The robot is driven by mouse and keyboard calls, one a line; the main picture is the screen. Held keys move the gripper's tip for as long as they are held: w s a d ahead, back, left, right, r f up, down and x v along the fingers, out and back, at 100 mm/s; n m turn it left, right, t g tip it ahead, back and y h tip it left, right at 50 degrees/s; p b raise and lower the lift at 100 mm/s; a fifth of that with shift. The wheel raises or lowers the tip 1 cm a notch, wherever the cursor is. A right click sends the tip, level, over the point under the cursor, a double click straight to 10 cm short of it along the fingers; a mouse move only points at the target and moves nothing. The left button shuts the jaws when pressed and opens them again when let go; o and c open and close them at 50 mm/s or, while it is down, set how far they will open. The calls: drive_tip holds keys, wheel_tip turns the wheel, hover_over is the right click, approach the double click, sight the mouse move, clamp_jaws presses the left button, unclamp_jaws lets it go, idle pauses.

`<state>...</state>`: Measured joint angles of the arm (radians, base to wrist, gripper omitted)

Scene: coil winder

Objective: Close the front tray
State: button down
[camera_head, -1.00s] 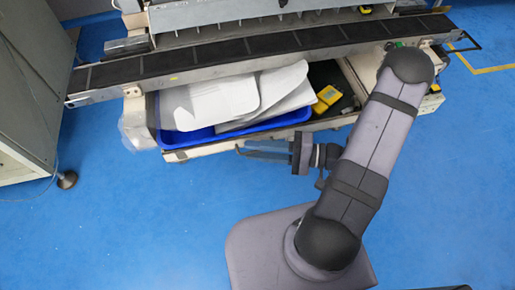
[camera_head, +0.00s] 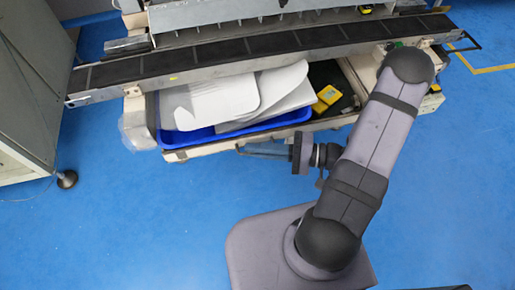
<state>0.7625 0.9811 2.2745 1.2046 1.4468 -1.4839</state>
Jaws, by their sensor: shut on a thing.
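The front tray (camera_head: 205,149) is a pale drawer pulled out below the long dark rail of the machine. A blue bin (camera_head: 185,138) with white sheets (camera_head: 225,101) lies in it, with a yellow object (camera_head: 327,98) to the right. My gripper (camera_head: 243,151) reaches left along the tray's front edge, its fingers by the handle there. The jaws are shut on the handle, though the grip itself is small and partly hidden in this view.
The machine's long rail (camera_head: 265,46) runs above the tray. A grey cabinet (camera_head: 25,100) stands at the left. The blue floor (camera_head: 130,220) in front of the tray is clear.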

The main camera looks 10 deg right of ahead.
sight(245, 106)
drive_tip(key=shift+w, duration=0.1)
idle(0.7)
drive_tip(key=w+b, duration=0.4)
drive_tip(key=w, duration=0.9)
drive_tip(key=shift+w, duration=1)
drive_tip(key=shift+w+r+b, duration=0.1)
drive_tip(key=shift+r+b, duration=0.05)
drive_tip(key=shift+b, duration=0.15)
drive_tip(key=c, duration=1.9)
unclamp_jaws()
drive_tip(key=shift+w, duration=0.1)
drive_tip(key=shift+b+v, duration=0.55)
drive_tip(key=shift+v, duration=3.2)
